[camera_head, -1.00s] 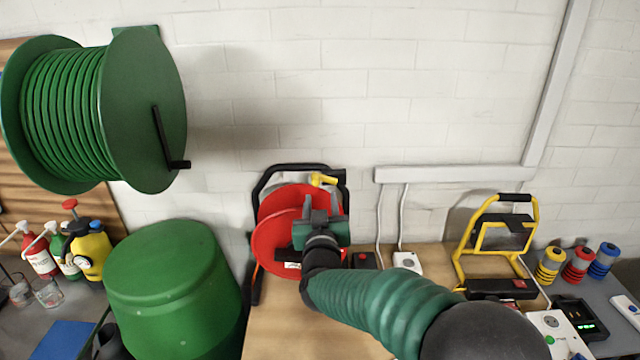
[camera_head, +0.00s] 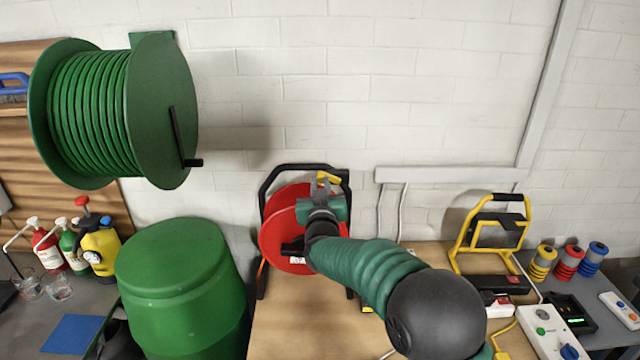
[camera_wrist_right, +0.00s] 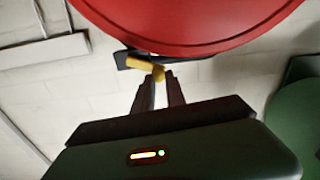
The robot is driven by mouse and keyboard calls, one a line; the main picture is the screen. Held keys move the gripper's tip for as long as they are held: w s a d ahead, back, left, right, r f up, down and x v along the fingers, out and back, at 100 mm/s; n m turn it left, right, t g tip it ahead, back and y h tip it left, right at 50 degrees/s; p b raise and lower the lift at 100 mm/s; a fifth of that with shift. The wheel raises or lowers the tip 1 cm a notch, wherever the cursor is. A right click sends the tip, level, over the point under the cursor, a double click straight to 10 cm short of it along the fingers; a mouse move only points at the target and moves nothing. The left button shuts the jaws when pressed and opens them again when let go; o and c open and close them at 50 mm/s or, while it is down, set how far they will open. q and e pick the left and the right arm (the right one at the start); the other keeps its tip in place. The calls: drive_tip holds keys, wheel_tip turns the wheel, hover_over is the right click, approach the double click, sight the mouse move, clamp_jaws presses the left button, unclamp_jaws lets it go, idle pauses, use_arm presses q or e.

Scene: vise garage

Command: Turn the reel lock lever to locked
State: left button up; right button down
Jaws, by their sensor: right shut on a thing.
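The red cable reel (camera_head: 283,232) stands in a black frame on the wooden bench against the wall. Its yellow lock lever (camera_head: 328,177) is at the top right of the frame. In the right wrist view the yellow lever (camera_wrist_right: 143,65) lies between the fingertips, beneath the red disc (camera_wrist_right: 190,22). My right gripper (camera_head: 322,190) reaches up in front of the reel and is shut on the lever; it also shows in the right wrist view (camera_wrist_right: 159,78). The gripper and arm hide part of the reel. My left gripper is not in view.
A large green hose reel (camera_head: 160,115) hangs on the wall at upper left, above a green barrel (camera_head: 180,285). A yellow work lamp (camera_head: 490,240), a white power strip (camera_head: 545,325) and coloured spools (camera_head: 575,262) are at right.

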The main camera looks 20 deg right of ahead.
drive_tip(key=shift+w+d+r+m, duration=0.1)
drive_tip(key=shift+d+r+m, duration=0.35)
drive_tip(key=shift+r, duration=0.2)
drive_tip(key=shift+s+d+r+m+b, duration=0.25)
drive_tip(key=shift+d+r+m+b, duration=0.4)
drive_tip(key=shift+m+b, duration=1.3)
drive_tip(key=shift+s+d+r+m+b, duration=0.35)
drive_tip(key=shift+d+m+b, duration=0.7)
drive_tip(key=shift+m, duration=1.45)
drive_tip(key=shift+s+d+r+m+b, duration=0.2)
drive_tip(key=shift+d+r+m+b, duration=0.3)
drive_tip(key=shift+m+b, duration=1.6)
drive_tip(key=shift+a+r, duration=0.1)
drive_tip(key=shift+r, duration=0.05)
drive_tip(key=c, duration=1.7)
unclamp_jaws()
drive_tip(key=shift+c, duration=0.2)
drive_tip(key=o, duration=0.4)
drive_tip(key=shift+w+a, duration=0.15)
drive_tip(key=shift+a, duration=0.05)
drive_tip(key=shift+o, duration=0.2)
drive_tip(key=shift+f, duration=0.2)
